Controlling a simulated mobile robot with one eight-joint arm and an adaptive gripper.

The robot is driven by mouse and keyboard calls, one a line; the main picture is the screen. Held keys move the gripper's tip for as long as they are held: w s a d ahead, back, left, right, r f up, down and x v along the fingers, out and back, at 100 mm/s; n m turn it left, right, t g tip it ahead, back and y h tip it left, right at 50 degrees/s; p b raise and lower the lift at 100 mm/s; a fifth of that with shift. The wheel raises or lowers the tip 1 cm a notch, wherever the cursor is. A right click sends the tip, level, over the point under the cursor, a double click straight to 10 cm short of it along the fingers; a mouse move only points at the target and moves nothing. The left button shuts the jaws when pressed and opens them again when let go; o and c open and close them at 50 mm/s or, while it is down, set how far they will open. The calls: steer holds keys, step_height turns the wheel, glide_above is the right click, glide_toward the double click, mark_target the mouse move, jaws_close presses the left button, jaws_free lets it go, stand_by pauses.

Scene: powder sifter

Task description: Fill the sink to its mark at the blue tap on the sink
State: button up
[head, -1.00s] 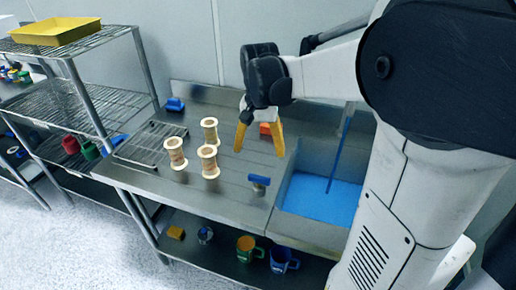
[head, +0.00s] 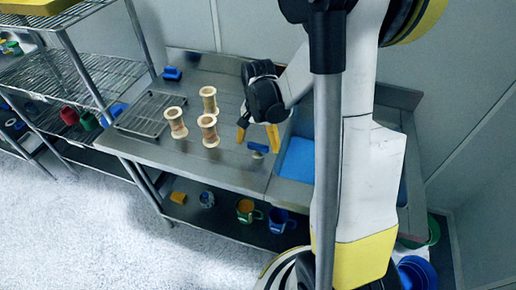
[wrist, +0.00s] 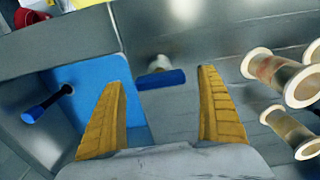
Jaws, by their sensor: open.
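The sink (head: 280,187) is a steel basin set into the counter, with blue water (head: 298,158) in it; my arm hides much of it. Its mark cannot be made out. The blue tap (head: 258,148) has a short bar handle on a metal body at the sink's left edge. It also shows in the wrist view (wrist: 162,79). My gripper (head: 258,143) is open above the tap, its yellow fingers on either side of the handle in both views. No contact is visible.
Three wooden spools (head: 208,128) stand on the counter left of the tap, beside a wire rack (head: 146,113). A small blue-and-dark cylindrical thing (wrist: 47,105) shows by the water in the wrist view. Mugs (head: 248,210) sit on the shelf below.

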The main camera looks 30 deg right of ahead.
steer(key=shift+f, duration=0.7)
